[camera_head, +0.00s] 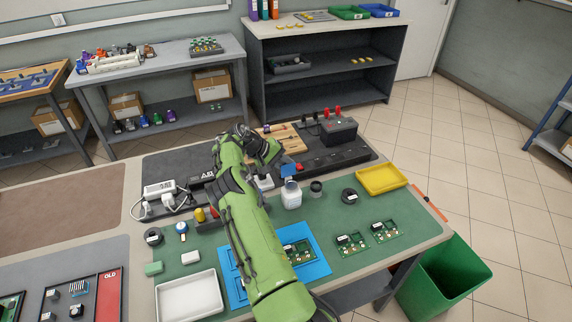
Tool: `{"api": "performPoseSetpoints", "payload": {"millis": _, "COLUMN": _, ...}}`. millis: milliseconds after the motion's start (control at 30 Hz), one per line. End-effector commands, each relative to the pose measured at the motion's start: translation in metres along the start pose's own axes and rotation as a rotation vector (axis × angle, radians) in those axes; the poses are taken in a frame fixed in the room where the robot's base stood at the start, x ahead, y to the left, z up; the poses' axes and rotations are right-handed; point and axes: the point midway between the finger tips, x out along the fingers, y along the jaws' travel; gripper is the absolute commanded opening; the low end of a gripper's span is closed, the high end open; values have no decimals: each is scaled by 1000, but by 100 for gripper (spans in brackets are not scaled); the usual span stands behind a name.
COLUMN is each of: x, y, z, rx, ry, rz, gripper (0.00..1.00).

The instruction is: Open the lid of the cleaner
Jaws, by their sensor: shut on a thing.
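The likely cleaner is a white bottle (291,196) standing on the green mat, right of my arm. A small blue piece (291,170), which looks like its lid, shows just above the bottle's neck; whether they touch is too small to tell. My gripper (281,166) is at the end of my green arm, beside the blue piece, and appears shut on it. The fingertips are small and partly hidden by my wrist.
A dark jar (316,188) and a black ring (349,196) stand right of the bottle. A yellow tray (381,179) is farther right. Behind are a dark box (338,131) and a wooden board (283,137). Green circuit boards (351,244) lie in front. A green bin (444,277) stands on the floor.

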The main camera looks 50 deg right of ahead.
Motion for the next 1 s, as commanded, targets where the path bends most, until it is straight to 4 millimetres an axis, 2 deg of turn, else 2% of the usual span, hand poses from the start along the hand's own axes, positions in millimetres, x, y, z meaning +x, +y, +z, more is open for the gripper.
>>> {"api": "performPoseSetpoints", "payload": {"millis": 33, "x": 0, "y": 0, "z": 0, "rx": -1, "ry": 1, "rz": 0, "gripper": 24}}
{"api": "performPoseSetpoints", "payload": {"millis": 167, "x": 0, "y": 0, "z": 0, "rx": 0, "ry": 1, "rz": 0, "gripper": 42}}
{"api": "performPoseSetpoints", "payload": {"millis": 467, "x": -4, "y": 0, "z": 0, "rx": 0, "ry": 2, "rz": 0, "gripper": 42}}
{"api": "performPoseSetpoints", "payload": {"millis": 567, "x": -20, "y": 0, "z": -1, "rx": 0, "ry": 4, "rz": 1, "gripper": 42}}
{"api": "performPoseSetpoints", "payload": {"millis": 1000, "x": -141, "y": 4, "z": 0, "rx": -2, "ry": 3, "rz": 2, "gripper": 42}}
